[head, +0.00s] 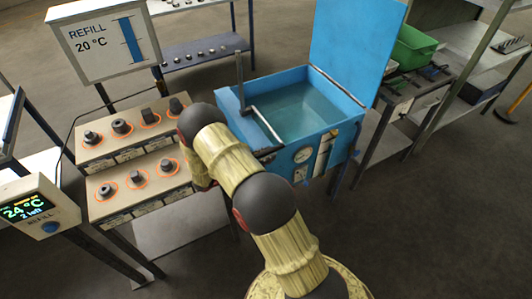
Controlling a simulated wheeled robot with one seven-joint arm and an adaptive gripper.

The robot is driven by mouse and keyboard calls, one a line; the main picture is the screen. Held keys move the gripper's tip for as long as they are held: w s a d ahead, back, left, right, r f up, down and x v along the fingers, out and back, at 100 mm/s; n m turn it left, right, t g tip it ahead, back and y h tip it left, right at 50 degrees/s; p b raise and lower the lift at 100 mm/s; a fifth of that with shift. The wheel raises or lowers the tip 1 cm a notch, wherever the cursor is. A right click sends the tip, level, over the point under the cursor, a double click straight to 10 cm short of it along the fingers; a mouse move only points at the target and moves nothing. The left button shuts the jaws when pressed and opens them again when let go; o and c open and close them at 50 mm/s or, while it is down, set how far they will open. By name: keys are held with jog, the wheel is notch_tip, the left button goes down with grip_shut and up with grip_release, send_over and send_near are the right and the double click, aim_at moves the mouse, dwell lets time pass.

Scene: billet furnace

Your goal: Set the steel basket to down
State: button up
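The blue tank (292,158) stands right of centre with its lid (355,45) raised and greenish water (297,108) inside. A grey upright post (240,82) stands at its left rim. A light metal bar (266,126) slopes from near the post toward the front rim. I cannot make out a separate steel basket, nor tell whether it is up or down. My arm crosses the middle of the picture, left of and in front of the tank. A dark piece (268,152) at the tank's front left corner may be part of my gripper; its fingers cannot be made out.
A two-tier stand (130,150) at left holds several dark metal parts in orange rings. A "REFILL 20 °C" sign (105,45) stands behind it. A "24 °C" display box (38,205) is at far left. Shelving with a green bin (412,48) stands at right; lower-right floor is clear.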

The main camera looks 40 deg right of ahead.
jog(key=shift+o, duration=0.8)
jog(key=shift+w+r, duration=0.1)
jog(key=shift+r, duration=0.05)
jog(key=shift+w, duration=0.1)
jog(key=shift+a, duration=0.35)
jog(key=v, duration=1.1)
jog(key=shift+a, duration=0.15)
